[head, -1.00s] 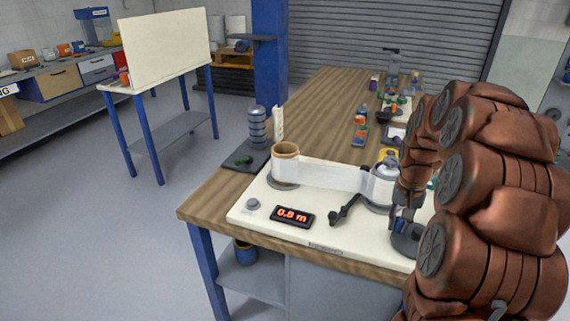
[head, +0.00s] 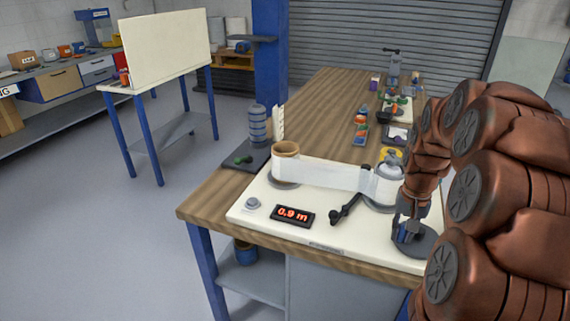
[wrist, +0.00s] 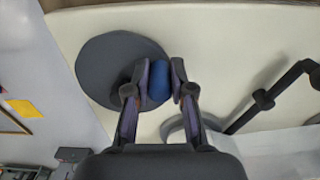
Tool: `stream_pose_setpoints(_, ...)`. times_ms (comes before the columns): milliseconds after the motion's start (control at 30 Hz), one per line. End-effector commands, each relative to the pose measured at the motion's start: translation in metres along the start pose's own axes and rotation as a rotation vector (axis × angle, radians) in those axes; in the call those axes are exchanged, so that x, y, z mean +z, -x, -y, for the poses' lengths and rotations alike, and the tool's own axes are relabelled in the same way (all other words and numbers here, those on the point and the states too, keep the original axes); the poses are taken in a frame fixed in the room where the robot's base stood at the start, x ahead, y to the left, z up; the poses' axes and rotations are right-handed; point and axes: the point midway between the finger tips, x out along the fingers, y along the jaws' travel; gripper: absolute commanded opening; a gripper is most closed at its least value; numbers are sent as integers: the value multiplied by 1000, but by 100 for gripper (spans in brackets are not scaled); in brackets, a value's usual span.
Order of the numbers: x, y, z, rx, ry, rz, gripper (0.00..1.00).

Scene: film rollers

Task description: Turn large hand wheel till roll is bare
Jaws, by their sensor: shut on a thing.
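The large hand wheel (head: 428,246) is a dark grey disc at the right front of the cream panel (head: 330,222). It also shows in the wrist view (wrist: 100,55). My gripper (wrist: 158,84) is shut on the wheel's blue knob (wrist: 157,90), one finger on each side. In the head view my gripper (head: 408,222) comes down over the wheel. The left roll (head: 285,165) shows a brown core with pale film around it. A white film web (head: 325,175) runs from it to the right roll (head: 387,185). The display (head: 293,215) reads 0.9 m.
A black crank arm (head: 345,208) stands between the display and the wheel. A grey button (head: 253,203) is at the panel's left. Small bottles (head: 360,130) and other gear stand farther back on the wooden bench (head: 310,110). My arm covers the right side.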

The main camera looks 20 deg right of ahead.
Motion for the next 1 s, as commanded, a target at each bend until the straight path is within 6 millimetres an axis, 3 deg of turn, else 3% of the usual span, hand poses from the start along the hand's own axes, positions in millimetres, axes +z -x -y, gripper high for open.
stream_pose_setpoints(1000,18,2,-20,3,-1,-4,6)
